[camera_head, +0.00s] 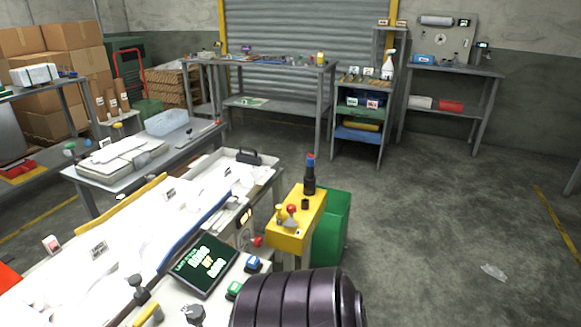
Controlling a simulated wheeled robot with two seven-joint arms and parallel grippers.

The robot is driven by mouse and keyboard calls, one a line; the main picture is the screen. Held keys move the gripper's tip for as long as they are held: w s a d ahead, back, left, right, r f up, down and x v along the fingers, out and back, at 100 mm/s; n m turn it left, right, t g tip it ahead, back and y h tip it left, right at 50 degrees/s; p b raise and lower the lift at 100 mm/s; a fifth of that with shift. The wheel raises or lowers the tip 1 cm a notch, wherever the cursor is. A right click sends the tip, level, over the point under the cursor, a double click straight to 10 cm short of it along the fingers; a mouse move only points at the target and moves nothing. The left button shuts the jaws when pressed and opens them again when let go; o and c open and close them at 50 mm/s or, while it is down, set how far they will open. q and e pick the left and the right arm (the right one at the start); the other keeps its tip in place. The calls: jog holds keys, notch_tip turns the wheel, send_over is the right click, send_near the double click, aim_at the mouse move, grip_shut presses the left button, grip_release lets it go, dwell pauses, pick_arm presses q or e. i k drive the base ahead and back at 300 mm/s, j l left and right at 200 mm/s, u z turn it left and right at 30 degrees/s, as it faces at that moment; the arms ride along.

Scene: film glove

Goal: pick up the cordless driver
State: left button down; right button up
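I cannot make out the cordless driver for certain. The far workbench (290,68) in front of the shutter carries several small tools and parts, too small to tell apart. A small purple item (246,51) stands near the left of that bench; I cannot tell what it is. Neither of my grippers shows in this view.
A long machine with white film (130,225) and a control screen (202,265) fills the lower left. A yellow box (297,222) and a green bin (334,225) stand beside it. A shelf cart (362,105) and another bench (455,70) stand behind. The right floor is mostly clear.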

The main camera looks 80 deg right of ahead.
aim_at(310, 162)
jog(key=k+z, duration=0.85)
jog(key=i+z, duration=0.1)
jog(key=z, duration=1.55)
